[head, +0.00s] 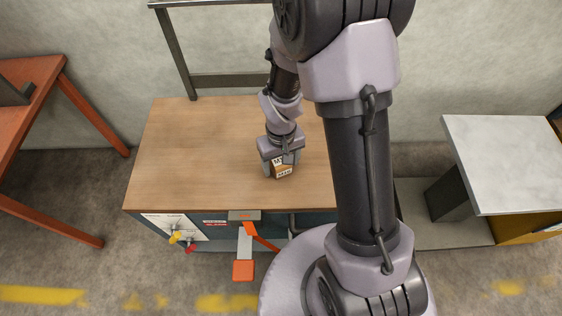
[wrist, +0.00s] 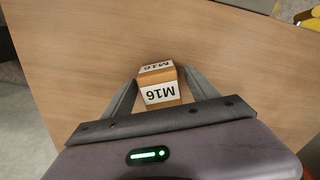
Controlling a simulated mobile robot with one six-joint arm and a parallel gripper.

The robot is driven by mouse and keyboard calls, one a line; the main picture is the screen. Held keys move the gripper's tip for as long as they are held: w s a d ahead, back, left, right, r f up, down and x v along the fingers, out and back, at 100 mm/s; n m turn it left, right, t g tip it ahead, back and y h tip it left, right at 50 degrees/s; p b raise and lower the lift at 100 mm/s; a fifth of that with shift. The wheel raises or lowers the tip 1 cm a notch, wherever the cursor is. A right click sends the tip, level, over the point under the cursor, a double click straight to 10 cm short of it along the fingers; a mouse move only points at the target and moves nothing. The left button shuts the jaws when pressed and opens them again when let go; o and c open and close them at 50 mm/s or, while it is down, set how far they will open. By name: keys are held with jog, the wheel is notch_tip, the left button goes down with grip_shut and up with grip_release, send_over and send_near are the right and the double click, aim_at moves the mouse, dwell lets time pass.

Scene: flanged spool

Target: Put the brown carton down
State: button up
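The brown carton (wrist: 160,79) has white labels reading M16 and sits between the two fingers of my gripper (wrist: 161,74) in the wrist view. The fingers lie close along its left and right sides, and my gripper appears shut on it. In the head view the carton (head: 282,170) shows below my gripper (head: 280,163), over the wooden bench top (head: 185,150), right of its middle and toward the front edge. I cannot tell whether its underside touches the wood. Its far side is hidden.
The bench top is clear left of the carton. An orange table frame (head: 95,105) stands left and a grey-topped table (head: 515,160) right. My arm hides the bench's right part.

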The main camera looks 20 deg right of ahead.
notch_tip(320, 180, up, 13)
jog(key=p, duration=0.6)
notch_tip(320, 180, up, 8)
jog(key=r+m+t, duration=0.1)
jog(key=m+t, duration=0.1)
send_over(280, 166)
jog(key=s+a+r+m+t+y, duration=0.2)
jog(key=s+a+r+m+t, duration=0.1)
jog(key=s+r, duration=0.8)
jog(key=shift+s+r+t, duration=0.35)
jog(key=shift+r+t, duration=0.05)
jog(key=shift+r, duration=0.45)
jog(key=shift+a, duration=0.15)
